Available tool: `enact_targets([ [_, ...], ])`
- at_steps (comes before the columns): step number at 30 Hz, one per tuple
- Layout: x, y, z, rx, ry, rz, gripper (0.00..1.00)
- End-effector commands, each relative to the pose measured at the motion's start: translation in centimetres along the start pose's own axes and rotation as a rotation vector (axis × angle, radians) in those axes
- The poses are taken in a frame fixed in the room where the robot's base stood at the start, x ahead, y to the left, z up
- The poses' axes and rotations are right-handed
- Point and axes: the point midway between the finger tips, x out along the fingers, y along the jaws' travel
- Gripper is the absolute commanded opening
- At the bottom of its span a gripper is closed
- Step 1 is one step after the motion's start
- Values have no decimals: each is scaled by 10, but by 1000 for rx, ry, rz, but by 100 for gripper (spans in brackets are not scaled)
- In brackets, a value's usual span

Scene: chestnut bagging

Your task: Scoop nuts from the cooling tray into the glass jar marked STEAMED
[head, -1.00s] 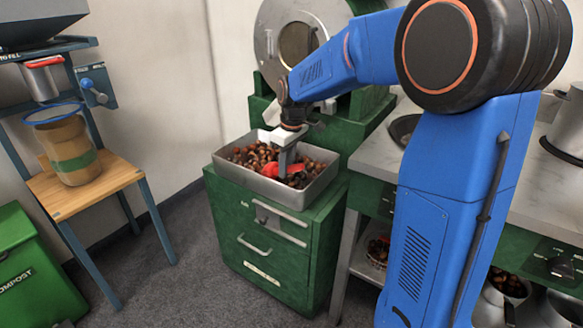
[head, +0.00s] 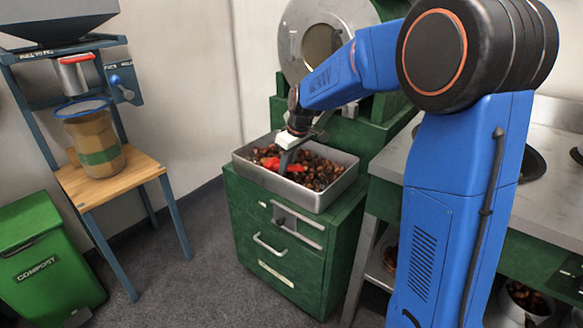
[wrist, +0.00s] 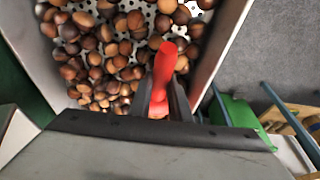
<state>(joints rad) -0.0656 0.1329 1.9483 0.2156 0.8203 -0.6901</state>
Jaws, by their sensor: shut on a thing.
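The cooling tray (head: 262,177) is a grey metal box on a green drawer cabinet, holding many brown nuts (head: 325,172). My gripper (head: 286,166) reaches down into its left part. It is shut on a red scoop (head: 270,162), whose red parts show on both sides of the fingers among the nuts. In the wrist view the red handle (wrist: 164,62) sticks out between the fingers (wrist: 168,95), close to the tray's wall (wrist: 222,42). The scoop's bowl and any load in it cannot be made out. No jar marked STEAMED can be seen.
A green roasting machine (head: 345,125) stands behind the tray. At the left are a wooden stand (head: 135,172) with a green-banded brown container (head: 92,140), and a green COMPOST bin (head: 38,255). A grey counter (head: 560,200) is at the right. Grey floor lies between.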

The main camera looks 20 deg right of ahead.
Motion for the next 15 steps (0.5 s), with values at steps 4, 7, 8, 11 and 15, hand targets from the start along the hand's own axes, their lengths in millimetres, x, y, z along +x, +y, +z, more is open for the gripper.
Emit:
enact_targets([
  [4,5,0,-10,-1,23,0,0],
  [7,3,0,-11,2,80,-1,0],
  [8,2,0,-11,2,100,-1,0],
  [11,-1,0,-13,2,160,-1,0],
  [15,-4,0,-14,4,230,0,0],
])
